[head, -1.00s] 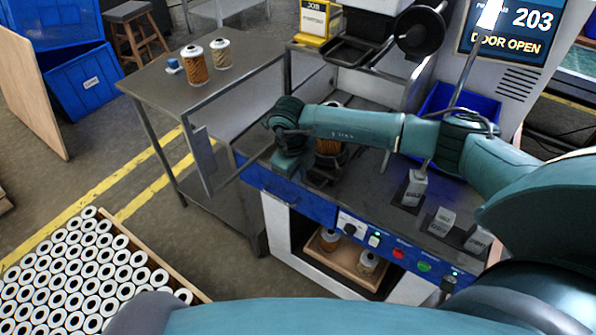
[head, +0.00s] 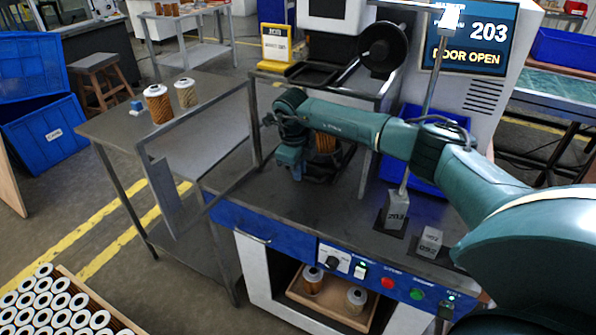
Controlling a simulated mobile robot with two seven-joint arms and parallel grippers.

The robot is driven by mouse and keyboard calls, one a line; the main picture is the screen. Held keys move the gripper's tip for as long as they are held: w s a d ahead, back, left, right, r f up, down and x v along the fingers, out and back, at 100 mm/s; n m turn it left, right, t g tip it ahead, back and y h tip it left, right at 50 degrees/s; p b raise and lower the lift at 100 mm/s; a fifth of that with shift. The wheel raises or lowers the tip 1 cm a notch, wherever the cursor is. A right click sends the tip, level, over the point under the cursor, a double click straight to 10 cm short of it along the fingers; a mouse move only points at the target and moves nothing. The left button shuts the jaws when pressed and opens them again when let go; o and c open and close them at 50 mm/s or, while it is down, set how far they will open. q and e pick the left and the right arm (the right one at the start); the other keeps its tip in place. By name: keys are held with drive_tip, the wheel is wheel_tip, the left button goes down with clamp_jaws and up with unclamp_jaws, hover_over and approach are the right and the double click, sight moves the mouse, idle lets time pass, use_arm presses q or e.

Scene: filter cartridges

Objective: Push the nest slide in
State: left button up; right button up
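The nest slide (head: 322,172) is a dark fixture on the machine's grey worktop. An orange-brown filter cartridge (head: 325,145) stands upright in it, its top hidden by my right arm. My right gripper (head: 296,174) points down at the left side of the nest slide, close to it. I cannot tell whether it touches the slide, or whether its fingers are open or shut. The machine's screen (head: 474,38) reads 203 and DOOR OPEN. My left gripper is not in view.
A framed door panel (head: 165,201) stands open left of the worktop. Two gauge blocks (head: 396,211) (head: 430,241) stand at the right. Two cartridges (head: 159,104) (head: 186,92) stand on the side table. Buttons (head: 387,283) line the front panel. A tray (head: 335,312) sits below.

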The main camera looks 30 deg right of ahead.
drive_tip(key=o, duration=0.4)
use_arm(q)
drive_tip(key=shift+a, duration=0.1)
use_arm(e)
drive_tip(key=shift+s, duration=0.1)
use_arm(q)
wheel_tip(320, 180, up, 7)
drive_tip(key=p, duration=0.7)
use_arm(e)
drive_tip(key=s+a, duration=0.7)
drive_tip(key=a, duration=0.5)
wheel_tip(320, 180, up, 12)
drive_tip(key=a+b, duration=0.2)
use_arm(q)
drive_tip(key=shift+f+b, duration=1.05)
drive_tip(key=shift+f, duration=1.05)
use_arm(e)
drive_tip(key=shift+s+a+f+n+g+y, duration=0.45)
drive_tip(key=shift+s+a+f+y, duration=0.95)
drive_tip(key=shift+a, duration=1.4)
drive_tip(key=shift+s+a+f+n+g+y, duration=0.15)
drive_tip(key=shift+s+a+f+g+y, duration=0.6)
drive_tip(key=shift+s+a+y, duration=1.35)
drive_tip(key=shift+s+a+f+n+g+y, duration=0.3)
drive_tip(key=shift+s+a+f+g+y, duration=0.5)
drive_tip(key=shift+s+a, duration=2.05)
drive_tip(key=shift+w+a+f, duration=0.25)
drive_tip(key=shift+w+a, duration=0.3)
drive_tip(key=shift+w, duration=0.1)
